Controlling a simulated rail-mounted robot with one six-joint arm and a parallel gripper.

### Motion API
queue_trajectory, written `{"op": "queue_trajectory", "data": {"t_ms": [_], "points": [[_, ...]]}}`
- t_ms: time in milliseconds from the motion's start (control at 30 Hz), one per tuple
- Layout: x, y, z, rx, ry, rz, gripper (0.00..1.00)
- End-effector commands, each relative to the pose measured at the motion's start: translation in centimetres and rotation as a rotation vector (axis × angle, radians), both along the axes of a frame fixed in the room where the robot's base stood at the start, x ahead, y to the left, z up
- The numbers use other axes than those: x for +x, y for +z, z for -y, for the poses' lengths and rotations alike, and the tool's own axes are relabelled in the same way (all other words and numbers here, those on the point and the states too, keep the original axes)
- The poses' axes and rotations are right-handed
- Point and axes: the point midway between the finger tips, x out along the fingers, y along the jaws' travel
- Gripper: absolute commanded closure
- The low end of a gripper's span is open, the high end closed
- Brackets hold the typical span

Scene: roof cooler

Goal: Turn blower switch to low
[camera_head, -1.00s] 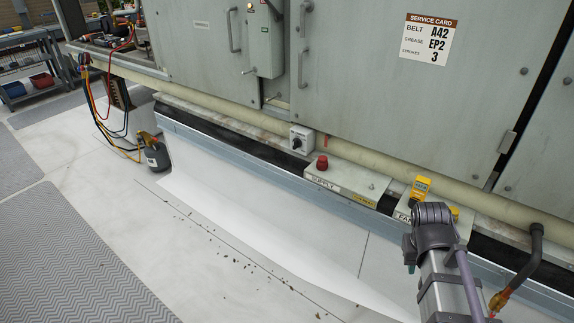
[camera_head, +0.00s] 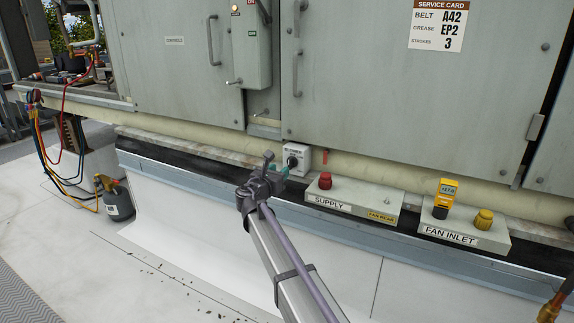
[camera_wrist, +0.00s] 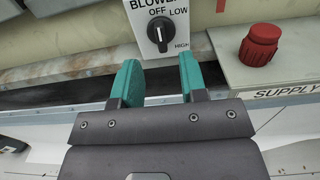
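The blower switch is a light box (camera_head: 296,158) with a black knob (camera_wrist: 161,31), mounted low in front of the cabinet wall. In the wrist view, its face reads BLOWER, OFF, LOW and HIGH. A pale mark on the knob's upper part appears to face OFF, though it is small. My gripper (camera_wrist: 158,66) has two teal fingers standing apart with nothing between them. The fingertips are just below the knob in the wrist view, with no contact seen. In the head view, my gripper (camera_head: 284,173) is close in front of the switch box and partly overlaps it.
A SUPPLY box (camera_head: 352,197) with a red knob (camera_head: 325,181) stands right of the switch. Farther right is a FAN INLET box (camera_head: 463,230) with a yellow meter (camera_head: 445,192) and a yellow cap (camera_head: 484,219). Hoses hang at left.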

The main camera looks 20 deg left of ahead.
Motion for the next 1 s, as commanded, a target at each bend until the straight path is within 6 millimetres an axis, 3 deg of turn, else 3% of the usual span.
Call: {"op": "queue_trajectory", "data": {"t_ms": [100, 300, 600, 1000], "points": [[3.2, 0.0, 0.2, 0.001, -0.003, 0.000, 0.61], [6.5, 0.0, 0.6, 0.002, -0.002, -0.001, 0.61], [7.0, 0.0, 0.7, 0.002, -0.001, -0.001, 0.61], [6.9, 0.0, 0.7, 0.002, -0.001, -0.001, 0.98]]}}
